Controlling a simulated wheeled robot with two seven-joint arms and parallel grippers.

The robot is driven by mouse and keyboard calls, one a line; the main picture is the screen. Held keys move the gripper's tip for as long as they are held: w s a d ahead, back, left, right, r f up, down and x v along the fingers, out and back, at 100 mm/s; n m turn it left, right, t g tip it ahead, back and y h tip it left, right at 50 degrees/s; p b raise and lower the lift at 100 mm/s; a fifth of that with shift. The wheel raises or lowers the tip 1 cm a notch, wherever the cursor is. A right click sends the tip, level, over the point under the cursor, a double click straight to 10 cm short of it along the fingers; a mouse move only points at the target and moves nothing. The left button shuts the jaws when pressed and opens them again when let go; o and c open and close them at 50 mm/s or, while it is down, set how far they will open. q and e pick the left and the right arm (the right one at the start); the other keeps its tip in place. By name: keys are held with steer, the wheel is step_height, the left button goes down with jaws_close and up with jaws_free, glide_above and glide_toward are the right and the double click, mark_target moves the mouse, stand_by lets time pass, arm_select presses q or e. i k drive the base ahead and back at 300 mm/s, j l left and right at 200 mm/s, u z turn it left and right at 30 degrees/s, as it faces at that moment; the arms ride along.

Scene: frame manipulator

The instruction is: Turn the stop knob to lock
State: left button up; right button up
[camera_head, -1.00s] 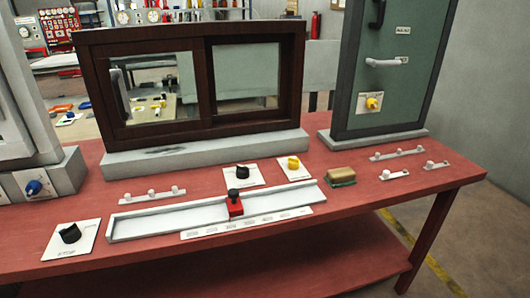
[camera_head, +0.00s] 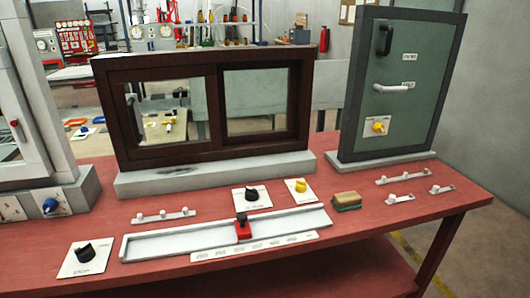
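A black knob (camera_head: 85,253) is on the table at front left. A second black knob (camera_head: 252,194) is behind the slider rail. A yellow knob (camera_head: 300,185) is just right of it. Another yellow knob (camera_head: 379,127) is low on the green door panel (camera_head: 408,85). A blue knob (camera_head: 50,205) is on the grey base at left. Neither of my grippers is in view.
A white rail (camera_head: 180,240) with a red slider block (camera_head: 243,228) lies across the red table (camera_head: 320,235). A dark-framed window (camera_head: 212,110) stands behind it. A sponge-like block (camera_head: 347,200) and small white hook strips (camera_head: 402,175) lie to the right. The front right tabletop is clear.

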mark_target(85, 253)
steer(key=u, duration=1.4)
